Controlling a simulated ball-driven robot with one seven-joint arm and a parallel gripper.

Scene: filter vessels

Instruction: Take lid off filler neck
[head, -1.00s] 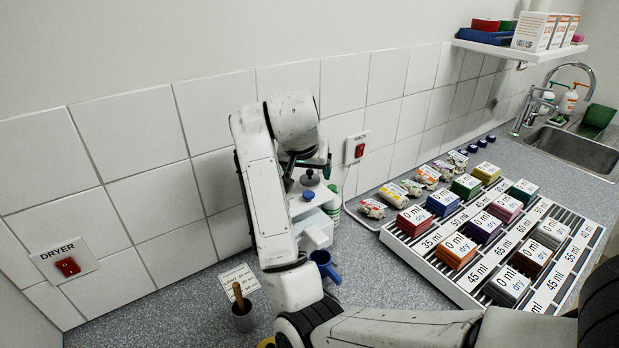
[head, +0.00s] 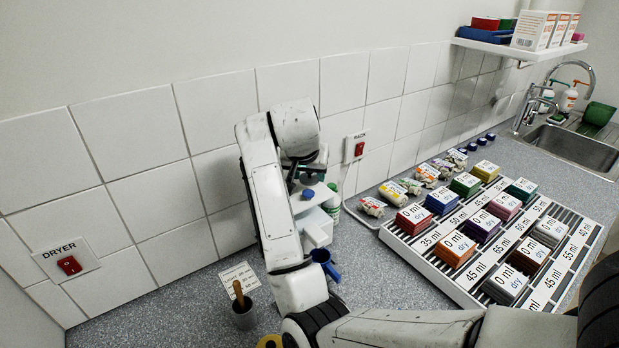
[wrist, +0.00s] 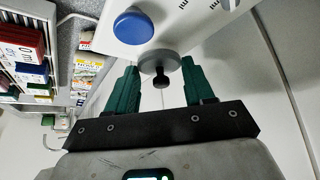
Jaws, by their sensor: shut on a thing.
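The lid (wrist: 158,62) is a grey disc with a dark knob, seen at the top centre of the wrist view. In the head view the lid (head: 312,179) is small and partly behind my gripper. My gripper (wrist: 161,84) has its two green fingers on either side of the knob and is shut on the lid. The white filter machine (wrist: 182,25) lies behind the lid. It also shows under my gripper in the head view (head: 316,212). The filler neck is hidden by the lid, and I cannot tell whether they touch.
A blue round cap (wrist: 133,26) is close beside the lid. A blue jug (head: 325,264) stands in front of the machine. A rack (head: 410,254) of coloured boxes fills the counter to the right. The tiled wall (head: 217,112) is close behind.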

